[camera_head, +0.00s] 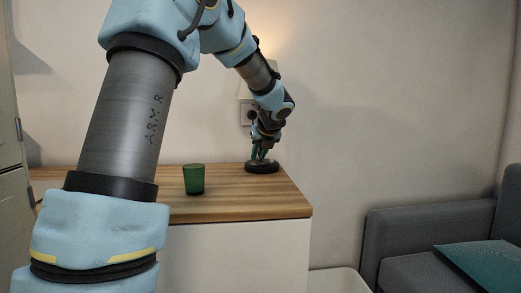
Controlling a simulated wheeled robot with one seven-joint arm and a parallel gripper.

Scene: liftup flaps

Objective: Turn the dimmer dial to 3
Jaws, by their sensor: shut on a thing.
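The dimmer dial (262,168) looks like a dark, low round base on the wooden counter top, near its back right corner. My gripper (263,157) points down over it with its fingers at the top of the dial, shut on its knob. The fingers and the small size hide the knob, and I cannot read any numbers or the dial's setting.
A green cup (194,179) stands on the wooden counter (240,207), left of the dial. A lit wall lamp (246,112) is behind my arm. A grey sofa (400,235) with a teal cushion (488,266) is at the right. My arm hides the counter's left part.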

